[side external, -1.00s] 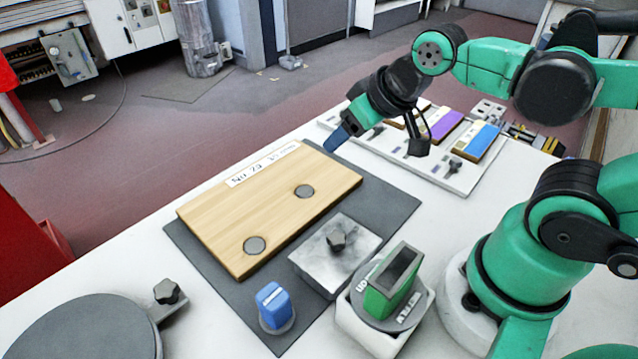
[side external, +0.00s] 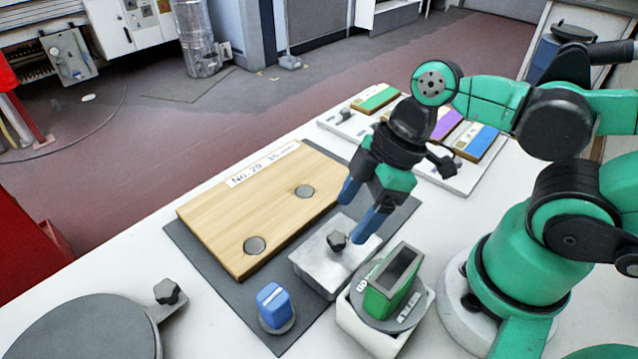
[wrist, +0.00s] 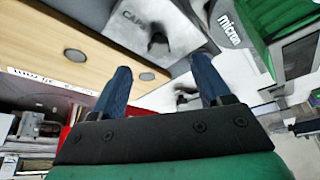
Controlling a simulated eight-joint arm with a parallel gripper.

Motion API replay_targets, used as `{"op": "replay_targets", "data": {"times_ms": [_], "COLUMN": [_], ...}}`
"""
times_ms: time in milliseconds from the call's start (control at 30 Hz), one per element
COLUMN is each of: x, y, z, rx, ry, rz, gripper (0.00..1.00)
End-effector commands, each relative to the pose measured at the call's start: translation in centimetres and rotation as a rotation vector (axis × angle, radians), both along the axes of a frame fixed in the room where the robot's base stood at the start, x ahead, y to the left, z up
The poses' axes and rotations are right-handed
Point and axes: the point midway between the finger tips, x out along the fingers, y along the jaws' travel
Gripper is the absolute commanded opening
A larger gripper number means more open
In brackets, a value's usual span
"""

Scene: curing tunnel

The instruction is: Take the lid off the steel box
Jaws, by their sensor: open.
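The steel box (side external: 318,276) sits on the dark mat, with its flat lid (side external: 322,248) on top. A black knob (side external: 337,240) stands up from the lid's middle.
A wooden board (side external: 275,205) with two grey discs lies left of the box. A green gauge (side external: 392,280) on a white base stands close at the right. A blue block (side external: 274,304) stands at the front. A tray (side external: 470,175) with coloured blocks lies behind my gripper.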

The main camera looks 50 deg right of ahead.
Motion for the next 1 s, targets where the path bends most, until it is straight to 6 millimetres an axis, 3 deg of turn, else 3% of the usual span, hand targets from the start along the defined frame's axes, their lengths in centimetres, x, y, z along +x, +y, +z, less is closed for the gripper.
{"op": "replay_targets", "data": {"times_ms": [600,1000], "x": [1.1,1.2], "y": [1.2,1.6], "z": [-3.7,-4.9], "rx": [-0.002,-0.001], "ry": [-0.001,-0.001], "rz": [-0.003,-0.004], "gripper": [0.7,0.7]}}
